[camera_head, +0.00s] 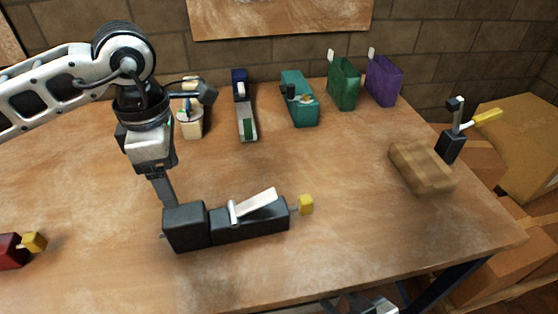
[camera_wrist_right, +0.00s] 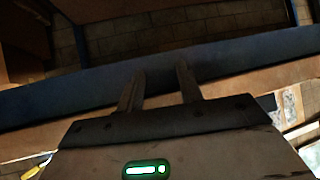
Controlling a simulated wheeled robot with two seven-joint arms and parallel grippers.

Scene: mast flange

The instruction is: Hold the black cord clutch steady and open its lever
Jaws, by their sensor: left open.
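The black cord clutch (camera_head: 250,224) lies on the table near its front, a dark block with a yellow end piece (camera_head: 306,205) at its right. Its pale lever (camera_head: 254,206) lies along the top, its right end tilted slightly up. My left gripper (camera_head: 167,203) is open and points down at the clutch's left end; its fingertips are partly hidden behind the block, and I cannot tell if they touch it. My right gripper (camera_wrist_right: 160,85) is open and empty in the right wrist view, its two fingers apart, with the clutch out of that view. Part of it shows at the head view's bottom edge.
A wooden block (camera_head: 422,166) and an upright black piece with a yellow-tipped lever (camera_head: 453,147) stand at the right edge. A red piece (camera_head: 11,250) lies far left. Several coloured holders, including a green one (camera_head: 343,84), line the back. The table between is clear.

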